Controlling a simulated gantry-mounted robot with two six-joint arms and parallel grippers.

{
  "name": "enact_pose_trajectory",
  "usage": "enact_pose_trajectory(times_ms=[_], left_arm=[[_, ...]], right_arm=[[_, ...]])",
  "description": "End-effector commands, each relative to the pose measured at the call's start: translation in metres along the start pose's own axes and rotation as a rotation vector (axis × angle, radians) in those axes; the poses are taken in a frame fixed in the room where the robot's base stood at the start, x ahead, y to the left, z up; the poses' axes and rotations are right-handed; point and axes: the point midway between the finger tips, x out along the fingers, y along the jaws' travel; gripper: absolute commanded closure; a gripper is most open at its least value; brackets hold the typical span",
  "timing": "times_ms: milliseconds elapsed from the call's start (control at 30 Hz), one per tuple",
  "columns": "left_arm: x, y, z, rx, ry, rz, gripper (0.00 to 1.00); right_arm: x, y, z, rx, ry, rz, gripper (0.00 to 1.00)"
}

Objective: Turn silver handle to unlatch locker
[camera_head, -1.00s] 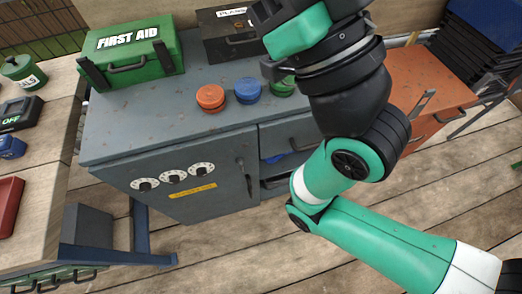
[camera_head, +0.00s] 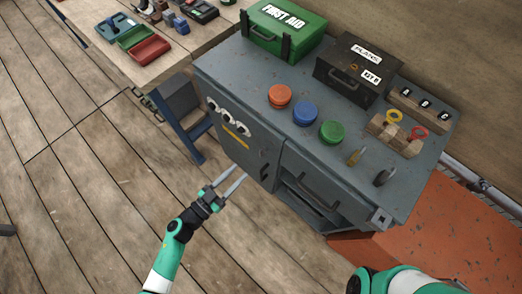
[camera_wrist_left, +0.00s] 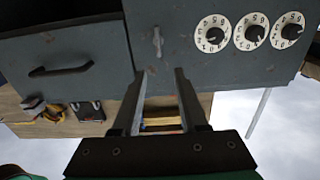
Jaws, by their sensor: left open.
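The grey locker (camera_head: 232,75) stands in the middle of the head view, with a closed door carrying white dials (camera_head: 228,118) and a yellow label. The small silver handle (camera_head: 265,171) is on the door's right side; it also shows in the left wrist view (camera_wrist_left: 158,41), upright in that picture. My left gripper (camera_head: 233,184) is open and empty in front of the door, just left of and below the handle in the head view. In the wrist view its fingertips (camera_wrist_left: 160,73) point toward the handle, apart from it. My right gripper is out of frame.
A drawer front with a dark pull (camera_head: 319,188) is right of the door, above an open shelf. Coloured lids, a first aid box (camera_head: 284,28) and a plans box (camera_head: 358,68) stand on top. A red-orange cabinet (camera_head: 440,235) is at right.

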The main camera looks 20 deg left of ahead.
Motion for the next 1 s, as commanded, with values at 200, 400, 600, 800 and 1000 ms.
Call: enact_pose_trajectory(times_ms=[200,400,600,800,1000], left_arm=[[0.047,0.002,0.004,0.004,0.005,0.005,0.57],[0.087,0.001,0.003,0.002,0.004,0.002,0.57],[0.105,0.001,0.0,0.002,0.002,0.001,0.57],[0.106,0.001,-0.001,0.001,0.002,0.0,0.57],[0.105,0.001,-0.001,0.001,0.002,0.0,0.86]], right_arm=[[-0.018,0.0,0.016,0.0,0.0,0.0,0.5],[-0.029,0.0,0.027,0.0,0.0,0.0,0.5],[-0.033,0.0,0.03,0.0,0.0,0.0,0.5],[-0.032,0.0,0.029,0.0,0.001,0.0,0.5],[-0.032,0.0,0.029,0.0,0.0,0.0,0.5]])
